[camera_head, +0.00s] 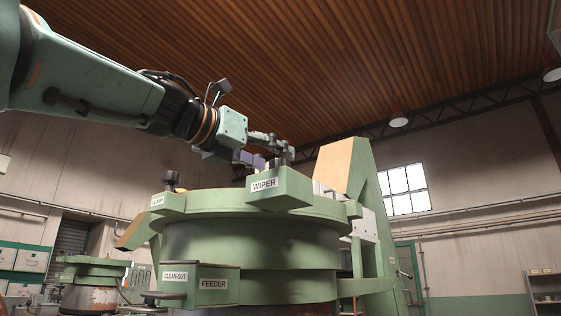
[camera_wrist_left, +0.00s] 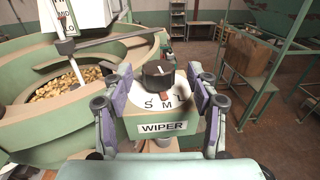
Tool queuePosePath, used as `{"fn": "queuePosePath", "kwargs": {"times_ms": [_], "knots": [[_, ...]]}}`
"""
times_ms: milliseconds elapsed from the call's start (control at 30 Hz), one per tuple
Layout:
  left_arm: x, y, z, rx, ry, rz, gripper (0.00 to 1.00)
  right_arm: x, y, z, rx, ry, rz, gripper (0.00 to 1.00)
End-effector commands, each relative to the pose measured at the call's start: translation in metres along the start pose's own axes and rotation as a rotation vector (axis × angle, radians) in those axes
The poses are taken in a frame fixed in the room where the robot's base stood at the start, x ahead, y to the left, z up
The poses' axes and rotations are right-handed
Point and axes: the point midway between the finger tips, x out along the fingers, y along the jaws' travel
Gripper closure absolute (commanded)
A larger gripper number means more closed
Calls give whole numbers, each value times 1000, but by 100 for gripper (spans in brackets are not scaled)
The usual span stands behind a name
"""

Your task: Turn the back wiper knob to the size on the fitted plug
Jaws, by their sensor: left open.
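The wiper box (camera_head: 281,195), green with a WIPER label, juts from the rim of the large green hopper bowl (camera_head: 250,245). I cannot tell the pointer's setting exactly. My left gripper (camera_head: 283,151) is above the box; in the left wrist view its open fingers (camera_wrist_left: 161,82) stand on either side of the knob, with no clear contact. I cannot make out a fitted plug. My right gripper is out of view.
Nuts (camera_wrist_left: 75,90) lie in the bowl left of the wiper box. A CLEAN-OUT and FEEDER box (camera_head: 205,284) juts from the lower body. A smaller green machine (camera_head: 92,272) stands at the lower left. A green frame (camera_wrist_left: 262,65) stands at right in the wrist view.

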Motion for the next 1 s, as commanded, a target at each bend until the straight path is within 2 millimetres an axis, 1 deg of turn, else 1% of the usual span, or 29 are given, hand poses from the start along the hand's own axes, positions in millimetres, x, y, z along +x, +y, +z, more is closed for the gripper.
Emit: {"fn": "queuePosePath", "kwargs": {"times_ms": [33,100,200,333,433,667,767,1000], "knots": [[4,0,3,-1,2,1,41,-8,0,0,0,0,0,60],[8,1,2,-2,2,4,41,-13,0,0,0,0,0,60],[21,1,0,0,2,3,41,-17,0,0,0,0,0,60],[32,1,0,-1,1,4,41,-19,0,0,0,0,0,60],[35,1,0,-1,-1,4,41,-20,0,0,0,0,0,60],[35,1,-1,-1,-1,4,41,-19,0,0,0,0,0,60],[35,1,-1,-1,-1,3,48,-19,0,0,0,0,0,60],[35,1,-1,-1,0,3,68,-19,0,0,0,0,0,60]]}}
